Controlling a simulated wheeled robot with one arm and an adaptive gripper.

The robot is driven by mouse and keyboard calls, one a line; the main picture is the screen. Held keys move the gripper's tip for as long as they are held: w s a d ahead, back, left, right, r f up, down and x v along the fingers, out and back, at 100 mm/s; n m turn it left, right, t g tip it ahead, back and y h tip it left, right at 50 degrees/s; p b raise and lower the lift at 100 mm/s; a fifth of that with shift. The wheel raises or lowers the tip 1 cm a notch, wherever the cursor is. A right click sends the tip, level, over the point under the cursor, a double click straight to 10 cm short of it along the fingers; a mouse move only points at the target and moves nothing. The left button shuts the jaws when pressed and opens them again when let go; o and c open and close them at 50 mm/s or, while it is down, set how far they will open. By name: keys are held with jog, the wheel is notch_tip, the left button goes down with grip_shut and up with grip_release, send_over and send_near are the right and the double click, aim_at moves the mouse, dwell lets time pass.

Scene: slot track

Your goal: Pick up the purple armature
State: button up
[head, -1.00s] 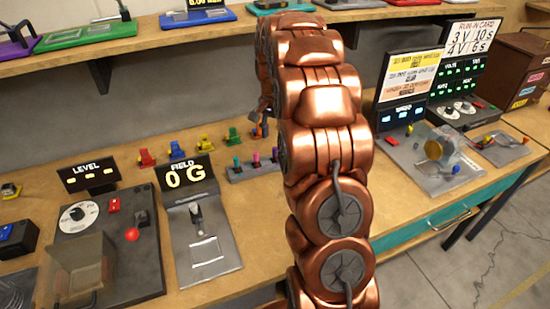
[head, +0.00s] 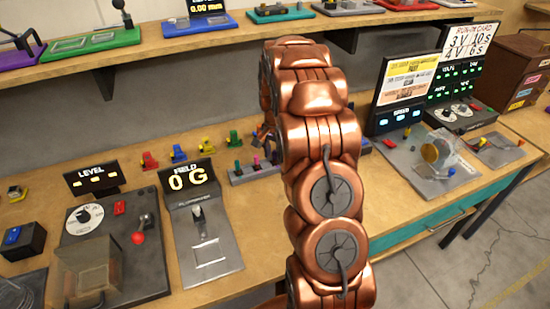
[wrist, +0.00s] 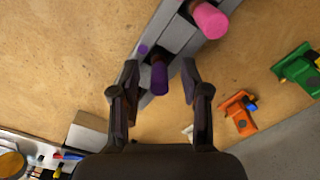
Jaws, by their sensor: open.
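The purple armature (wrist: 158,76) is a short dark purple cylinder standing in a slot of the grey rack (wrist: 178,38) in the wrist view. My gripper (wrist: 160,70) is open, with one finger on each side of the purple armature. I cannot tell whether either finger touches it. A pink armature (wrist: 210,19) stands in the same rack, up and to the right. In the head view, the left part of the rack (head: 241,178) shows beside my arm, with a green armature (head: 238,167). My arm hides the purple armature and most of my gripper there.
An orange motor-like piece (wrist: 240,114) and a green one (wrist: 299,71) lie right of the rack in the wrist view. The field meter panel (head: 203,225) stands left of my arm, and a grey test stand (head: 432,172) stands to the right.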

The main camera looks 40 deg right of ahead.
jog(key=shift+f, duration=0.2)
grip_shut()
dwell(0.6)
